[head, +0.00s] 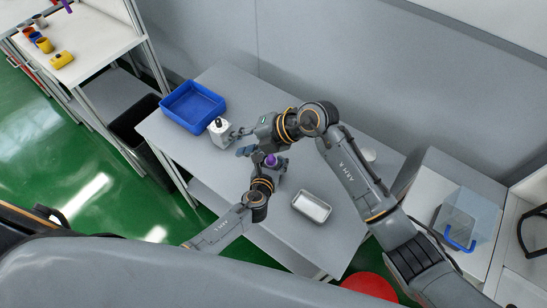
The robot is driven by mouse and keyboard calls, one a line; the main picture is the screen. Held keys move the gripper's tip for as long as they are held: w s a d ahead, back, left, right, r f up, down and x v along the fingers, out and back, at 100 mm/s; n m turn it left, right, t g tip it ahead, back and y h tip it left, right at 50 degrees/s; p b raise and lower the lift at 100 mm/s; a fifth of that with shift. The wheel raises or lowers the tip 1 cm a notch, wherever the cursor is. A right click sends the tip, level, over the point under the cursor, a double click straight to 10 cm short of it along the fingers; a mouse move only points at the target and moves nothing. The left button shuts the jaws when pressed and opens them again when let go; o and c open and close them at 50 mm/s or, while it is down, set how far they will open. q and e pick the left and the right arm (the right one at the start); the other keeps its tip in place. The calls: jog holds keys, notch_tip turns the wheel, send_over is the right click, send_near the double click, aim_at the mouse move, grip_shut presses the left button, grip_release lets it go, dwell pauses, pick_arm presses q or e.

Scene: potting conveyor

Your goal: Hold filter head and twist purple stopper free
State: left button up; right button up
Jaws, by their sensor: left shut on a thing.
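A white block-shaped filter head (220,133) with a dark top stands on the grey table, just in front of the blue tray. My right gripper (240,141) reaches in from the right, beside the filter head. Its fingers look spread, and I cannot tell whether they touch the filter head. The purple stopper (271,160) is at the tip of my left gripper (269,163), which is shut on it. The stopper is apart from the filter head, to its right. The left fingers are partly hidden by the stopper and the other hand.
A blue tray (222,101) sits at the table's back left. A metal tray (297,202) with white contents lies at the right front. A clear bin (470,213) stands on the right bench. A red round thing (370,286) is below the front edge. Shelves with cups stand left.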

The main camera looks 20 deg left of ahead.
jog(key=s+a+n, duration=0.1)
jog(key=a+n, duration=0.1)
jog(key=n, duration=0.3)
jog(key=m+h, duration=1)
jog(key=m, duration=2.6)
send_near(271, 156)
jog(key=shift+t, duration=0.4)
jog(key=shift+s+a+f, duration=0.1)
jog(key=shift+s+f, duration=0.05)
jog(key=shift+f, duration=1.75)
jog(key=shift+s+a+f, duration=0.1)
jog(key=shift+s+f, duration=0.05)
jog(key=shift+f, duration=1.8)
